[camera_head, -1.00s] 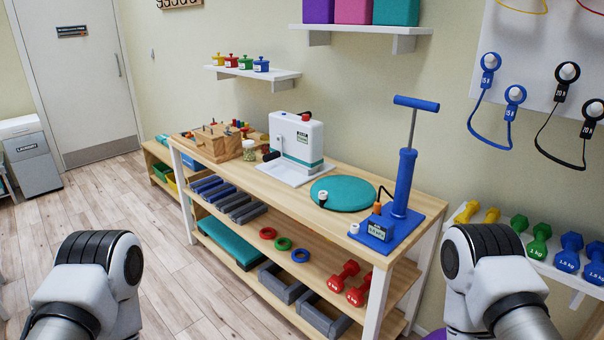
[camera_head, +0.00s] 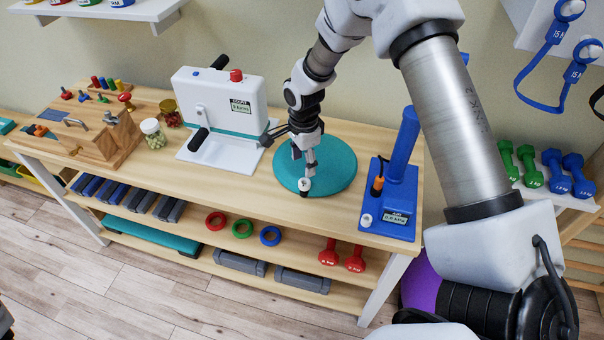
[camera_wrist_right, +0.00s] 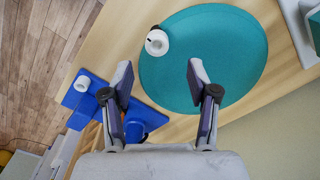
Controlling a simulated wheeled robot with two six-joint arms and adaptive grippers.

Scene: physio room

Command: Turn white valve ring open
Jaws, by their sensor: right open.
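The white valve ring (camera_head: 305,186), with a dark mark on it, sits at the near edge of the round teal cushion (camera_head: 340,168). In the right wrist view the ring (camera_wrist_right: 157,42) shows whole near the cushion's rim. My right gripper (camera_head: 304,163) points down over the cushion, just behind the ring in the head view. In the right wrist view its two fingers (camera_wrist_right: 160,78) are spread and empty, with the ring beyond the tips and roughly between them. I cannot tell the exact height above the ring. My left gripper is out of view.
A blue pump (camera_head: 402,160) stands right of the cushion, with a white knob (camera_head: 366,219) on its base. A white machine (camera_head: 222,105) with black handles stands left. A wooden block (camera_head: 100,140) and jars are farther left. Bare tabletop (camera_head: 262,205) lies in front.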

